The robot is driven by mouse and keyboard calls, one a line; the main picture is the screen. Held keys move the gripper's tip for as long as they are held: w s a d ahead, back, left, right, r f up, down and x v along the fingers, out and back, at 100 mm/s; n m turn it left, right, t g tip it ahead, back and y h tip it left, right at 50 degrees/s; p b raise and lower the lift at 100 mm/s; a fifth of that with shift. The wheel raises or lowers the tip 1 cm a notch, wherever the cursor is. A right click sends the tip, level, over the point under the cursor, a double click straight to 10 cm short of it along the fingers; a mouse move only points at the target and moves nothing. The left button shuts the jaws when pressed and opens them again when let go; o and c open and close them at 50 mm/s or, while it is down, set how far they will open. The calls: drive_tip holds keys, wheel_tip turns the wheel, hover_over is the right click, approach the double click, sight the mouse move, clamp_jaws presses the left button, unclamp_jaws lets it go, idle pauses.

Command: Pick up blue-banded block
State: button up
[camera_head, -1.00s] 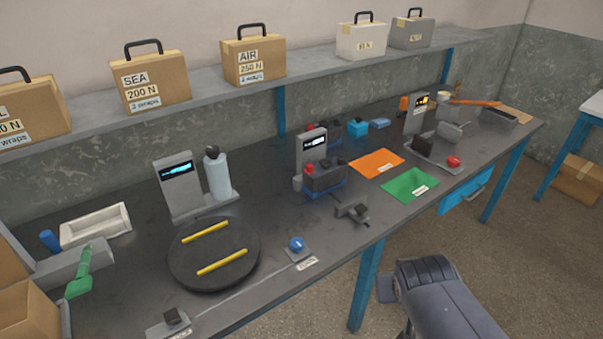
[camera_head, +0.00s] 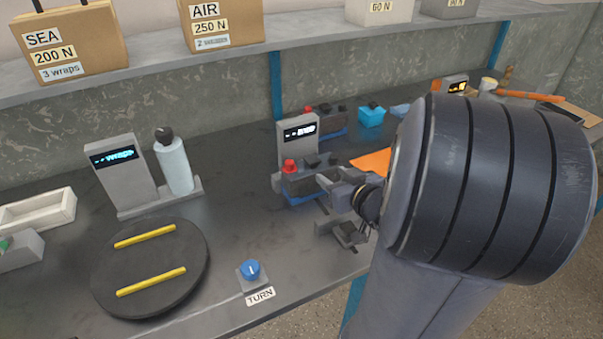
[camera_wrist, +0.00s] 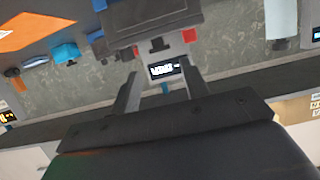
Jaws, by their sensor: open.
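A dark grey block (camera_head: 299,184) with a red cap and blue around its base stands on the bench before a small grey meter with a lit display (camera_head: 298,142). A similar dark block (camera_head: 329,117) with blue low down and a red cap stands behind the meter. My gripper (camera_head: 328,184) is at the right side of the front block, its jaws open, partly hidden by my arm. In the wrist view, the two fingers (camera_wrist: 160,92) are spread apart. A dark block (camera_wrist: 150,18) lies beyond their tips, cut by the top edge. I cannot tell whether they touch it.
A blue knob (camera_head: 250,270) and a black turntable (camera_head: 150,268) with yellow strips are to the left. An orange mat (camera_head: 371,162) and a light-blue box (camera_head: 371,115) are near. A shelf with cases runs above.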

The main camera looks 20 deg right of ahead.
sight(315, 162)
drive_tip(key=x, duration=0.4)
drive_tip(key=shift+f+b, duration=0.1)
drive_tip(key=shift+b, duration=0.3)
drive_tip(key=shift+r+b+x, duration=0.1)
drive_tip(key=shift+b+x, duration=0.15)
drive_tip(key=shift+x, duration=1.2)
drive_tip(key=shift+r+b+x, duration=0.15)
drive_tip(key=shift+b+x, duration=0.1)
drive_tip(key=shift+x, duration=1.25)
drive_tip(key=shift+d, duration=0.1)
drive_tip(key=shift+c, duration=0.3)
clamp_jaws()
drive_tip(key=shift+w+r, duration=0.1)
drive_tip(key=shift+r, duration=0.1)
